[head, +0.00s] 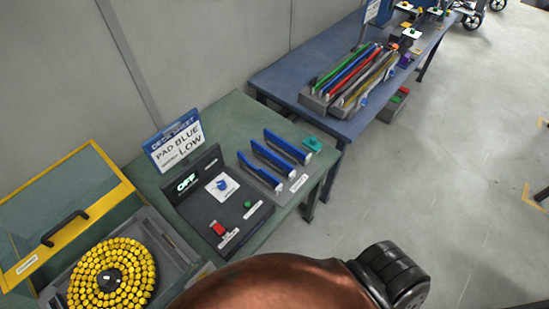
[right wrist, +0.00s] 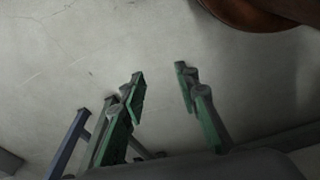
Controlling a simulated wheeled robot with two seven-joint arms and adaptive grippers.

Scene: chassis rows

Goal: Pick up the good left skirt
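Three upright blue panels stand in a dark rack (head: 262,176) on the green table in the head view: a left one (head: 257,171), a middle one (head: 272,158) and a right one (head: 287,147). The left one looks different in outline from the others. I cannot tell which is the good left skirt; the rack's label is too small to read. My right gripper (right wrist: 159,76) is open and empty in the right wrist view, with bare grey floor beyond its fingers. Neither gripper shows in the head view.
A yellow-framed lid (head: 62,230) is at left. A blue table (head: 290,75) bears coloured strips (head: 350,75). Floor at right (head: 450,180) is clear.

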